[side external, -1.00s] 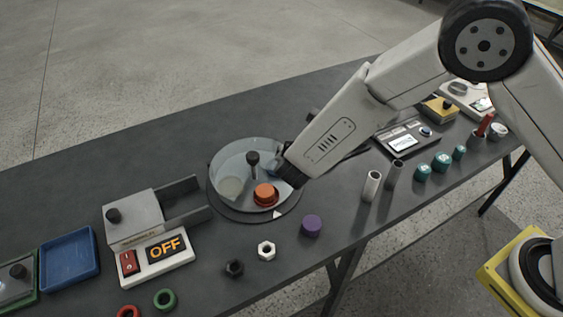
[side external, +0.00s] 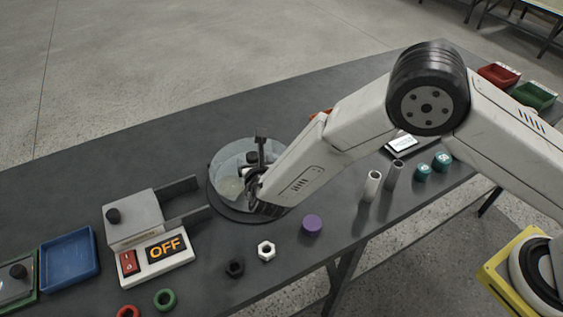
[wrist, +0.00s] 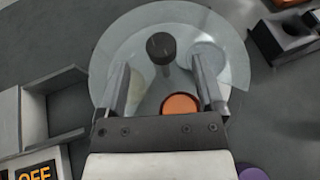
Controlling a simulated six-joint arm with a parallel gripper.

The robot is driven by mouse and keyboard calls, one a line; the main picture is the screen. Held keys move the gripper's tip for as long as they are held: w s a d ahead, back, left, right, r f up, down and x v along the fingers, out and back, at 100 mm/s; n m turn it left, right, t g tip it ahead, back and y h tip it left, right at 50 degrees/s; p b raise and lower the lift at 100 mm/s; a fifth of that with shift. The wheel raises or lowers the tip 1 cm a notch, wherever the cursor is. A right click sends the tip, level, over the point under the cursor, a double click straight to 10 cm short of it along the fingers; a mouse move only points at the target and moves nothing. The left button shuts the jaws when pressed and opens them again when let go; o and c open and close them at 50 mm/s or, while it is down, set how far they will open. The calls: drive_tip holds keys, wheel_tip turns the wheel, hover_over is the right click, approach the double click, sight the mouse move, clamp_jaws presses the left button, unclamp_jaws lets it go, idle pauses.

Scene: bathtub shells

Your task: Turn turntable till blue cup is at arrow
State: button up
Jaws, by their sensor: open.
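The turntable (side external: 224,158) has a clear round disc on a dark base, with a dark upright knob near its middle. The knob (wrist: 161,47) stands just ahead of my gripper (wrist: 164,78) in the wrist view, roughly between the lines of its fingers. My gripper is open and empty, low over the disc. An orange cup (wrist: 180,106) sits on the disc between the fingers, nearer the palm. A pale cream cup (wrist: 135,88) is partly behind the left finger. A pale grey-blue round shape (wrist: 208,56) lies right of the knob; I cannot tell if it is the blue cup. The arrow is hidden.
A switch box reading OFF (side external: 166,250) with a grey bracket stands left of the turntable. A purple cylinder (side external: 312,225), a white nut (side external: 266,251) and a black nut (side external: 235,268) lie in front. Grey tubes (side external: 373,185) stand to the right.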

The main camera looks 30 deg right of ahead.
sight(252, 154)
drive_tip(key=shift+x, duration=2.95)
clamp_jaws()
